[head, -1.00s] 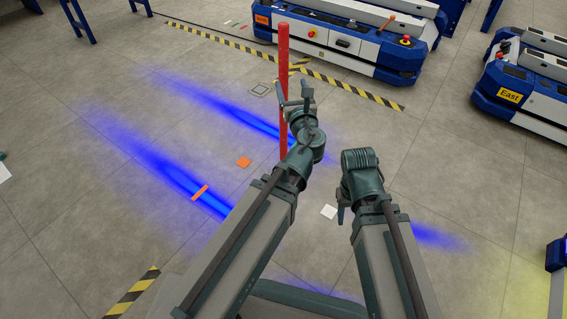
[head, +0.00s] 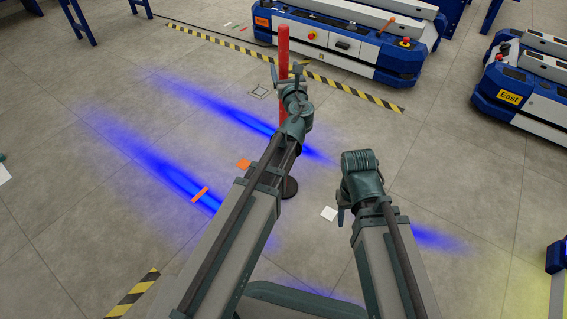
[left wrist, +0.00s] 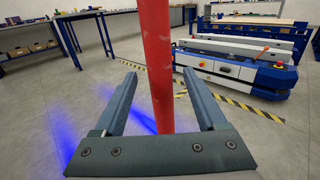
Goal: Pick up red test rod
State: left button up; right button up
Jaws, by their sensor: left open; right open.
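The red test rod (head: 283,45) stands upright in the head view, with a dark round base (head: 290,188) on the floor. My left arm hides its lower part. My left gripper (head: 286,72) is open at the rod's upper half. In the left wrist view the rod (left wrist: 157,55) passes between the two spread fingers of my left gripper (left wrist: 160,85), with a gap visible on each side. My right gripper (head: 341,207) is open and empty, low and to the right of the rod; the arm partly hides it.
A blue and white cart (head: 345,42) stands behind the rod, beyond yellow-black floor tape (head: 352,88). Another cart marked East (head: 520,85) is at the right. Orange (head: 200,194) and white (head: 328,213) markers lie on the floor. The floor around the rod is clear.

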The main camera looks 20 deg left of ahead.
pick_arm(q)
jog(key=x, duration=0.3)
jog(key=shift+s, duration=0.1)
grip_shut()
dwell(1.3)
